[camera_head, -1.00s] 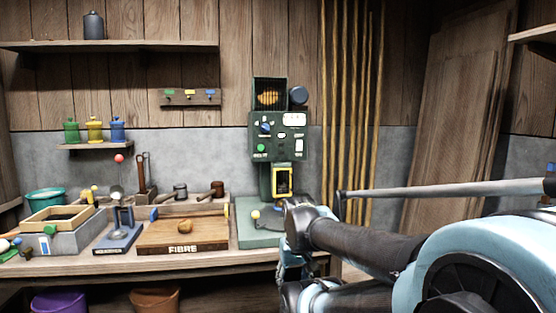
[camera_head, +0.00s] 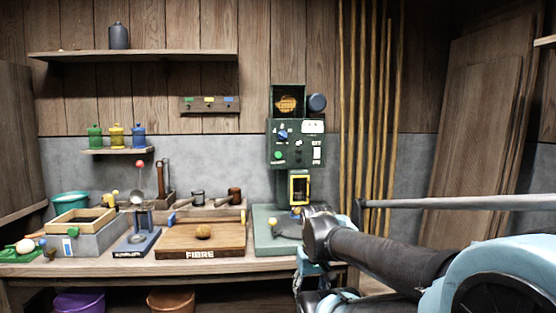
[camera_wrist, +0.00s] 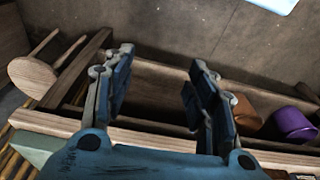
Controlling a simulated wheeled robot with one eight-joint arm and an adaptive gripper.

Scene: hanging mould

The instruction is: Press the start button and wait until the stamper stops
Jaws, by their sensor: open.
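The stamper (camera_head: 293,165) is a dark green machine at the right part of the bench, with a control panel, a yellow-framed opening and a pale green base (camera_head: 262,240). A round green button (camera_head: 278,155) sits at the panel's lower left, with a label too small to read. A blue dial (camera_head: 283,134) is above it. A yellow-knobbed part (camera_head: 272,222) is on the base. In the head view my arm partly covers the base.
A wooden FIBRE board (camera_head: 185,245) with a round brown lump (camera_head: 203,232) lies left of the stamper. Further left are a blue press (camera_head: 138,238) and a grey box (camera_head: 85,240). Purple (camera_wrist: 293,126) and brown (camera_wrist: 245,113) buckets and a stool (camera_wrist: 35,75) stand below.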

